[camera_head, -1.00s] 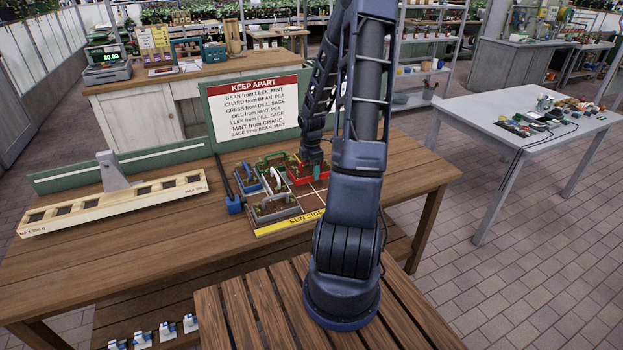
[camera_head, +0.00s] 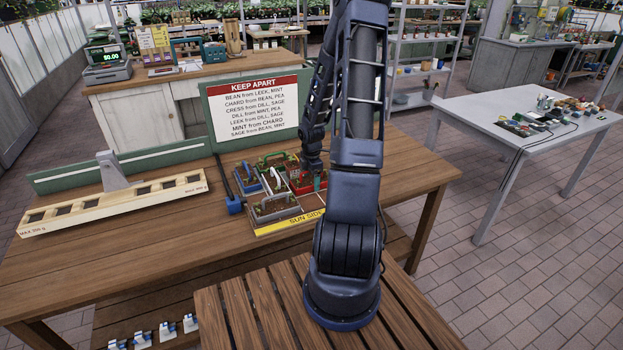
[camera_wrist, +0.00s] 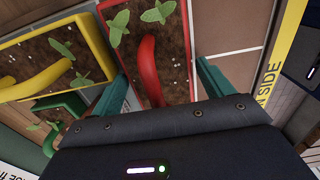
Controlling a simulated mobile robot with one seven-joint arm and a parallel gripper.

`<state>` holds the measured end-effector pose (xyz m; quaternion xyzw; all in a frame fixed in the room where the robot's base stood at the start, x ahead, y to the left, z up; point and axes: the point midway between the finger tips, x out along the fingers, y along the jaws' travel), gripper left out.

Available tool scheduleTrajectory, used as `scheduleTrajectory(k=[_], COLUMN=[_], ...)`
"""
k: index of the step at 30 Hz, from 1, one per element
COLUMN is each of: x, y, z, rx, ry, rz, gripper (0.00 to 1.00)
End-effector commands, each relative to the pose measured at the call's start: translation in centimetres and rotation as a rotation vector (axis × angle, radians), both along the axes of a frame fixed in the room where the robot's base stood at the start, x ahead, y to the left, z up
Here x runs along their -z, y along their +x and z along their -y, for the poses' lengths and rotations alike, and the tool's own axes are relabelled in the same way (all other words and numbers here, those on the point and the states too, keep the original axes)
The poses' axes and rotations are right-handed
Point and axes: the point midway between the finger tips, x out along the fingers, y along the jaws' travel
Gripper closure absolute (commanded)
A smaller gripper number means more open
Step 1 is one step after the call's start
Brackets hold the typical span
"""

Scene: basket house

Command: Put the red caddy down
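The red caddy (camera_head: 296,187) stands among the other caddies on the planting board (camera_head: 315,216) in the head view. In the wrist view the red caddy (camera_wrist: 187,28) holds dark soil and green seedlings, and its curved red handle (camera_wrist: 148,68) shows below them. My gripper (camera_head: 317,182) is low over the caddy's right part in the head view. In the wrist view my gripper (camera_wrist: 164,74) has its teal fingers wide apart, one on each side of the handle, with gaps to it. The caddy's near end is hidden behind the gripper body.
Bare brown cells (camera_wrist: 228,25) lie to the right. A grey caddy (camera_head: 270,217) is at the front. The "KEEP APART" sign (camera_head: 252,108) rises behind.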

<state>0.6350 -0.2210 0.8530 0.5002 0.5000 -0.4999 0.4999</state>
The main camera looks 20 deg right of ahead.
Motion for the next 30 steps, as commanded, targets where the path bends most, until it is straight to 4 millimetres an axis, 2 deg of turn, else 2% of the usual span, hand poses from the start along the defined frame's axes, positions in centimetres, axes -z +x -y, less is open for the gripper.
scheduleTrajectory(k=[10, 14, 30], x=[-0.1, -0.8, -9.4], y=[0.0, 0.0, 0.0], z=[0.0, 0.1, 0.1], rx=[0.0, 0.001, 0.001], ry=[0.0, -0.001, -0.002], rz=[0.001, 0.001, 0.003], gripper=[0.11, 0.11, 0.11])
